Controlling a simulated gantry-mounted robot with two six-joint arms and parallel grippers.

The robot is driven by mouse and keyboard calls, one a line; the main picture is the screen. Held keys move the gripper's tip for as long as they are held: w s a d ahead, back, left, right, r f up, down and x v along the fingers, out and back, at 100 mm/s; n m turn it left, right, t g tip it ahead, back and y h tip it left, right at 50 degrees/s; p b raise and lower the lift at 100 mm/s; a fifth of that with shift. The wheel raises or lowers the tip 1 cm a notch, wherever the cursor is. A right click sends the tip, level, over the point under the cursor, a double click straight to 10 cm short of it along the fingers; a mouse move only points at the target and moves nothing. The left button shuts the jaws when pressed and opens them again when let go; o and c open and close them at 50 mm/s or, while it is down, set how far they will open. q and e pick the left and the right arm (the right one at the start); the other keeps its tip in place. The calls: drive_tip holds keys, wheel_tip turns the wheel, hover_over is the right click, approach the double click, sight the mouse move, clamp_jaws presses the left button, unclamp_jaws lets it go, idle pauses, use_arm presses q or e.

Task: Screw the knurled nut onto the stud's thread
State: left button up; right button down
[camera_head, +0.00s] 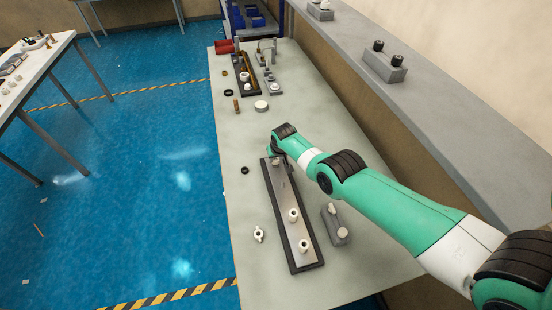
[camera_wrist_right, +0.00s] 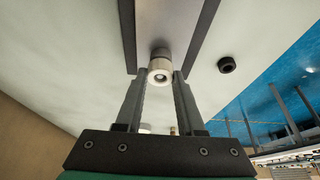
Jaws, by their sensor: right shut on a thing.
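My right gripper (camera_head: 277,160) is at the far end of a dark tray with a grey metal rail (camera_head: 282,190) on the bench. In the right wrist view, its two fingers (camera_wrist_right: 160,76) close on a pale round piece with a central hole, which looks like the knurled nut (camera_wrist_right: 160,71). A darker grey cylinder, perhaps the stud (camera_wrist_right: 160,55), shows directly behind the nut, against the rail's end. The nut and this cylinder look roughly in line; thread engagement cannot be seen. My left gripper is in neither view.
Two white fittings (camera_head: 293,215) stand on the rail's near part. A black ring (camera_head: 245,170) also shows in the right wrist view (camera_wrist_right: 226,65). Bench left of the tray is mostly clear.

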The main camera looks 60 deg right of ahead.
sight(276, 161)
drive_tip(key=c, duration=0.8)
unclamp_jaws()
drive_tip(key=shift+c, duration=0.2)
wheel_tip(276, 161, up, 3)
drive_tip(key=p, duration=0.3)
drive_tip(key=o, duration=0.6)
drive_tip(key=shift+c, duration=0.2)
drive_tip(key=c, duration=0.5)
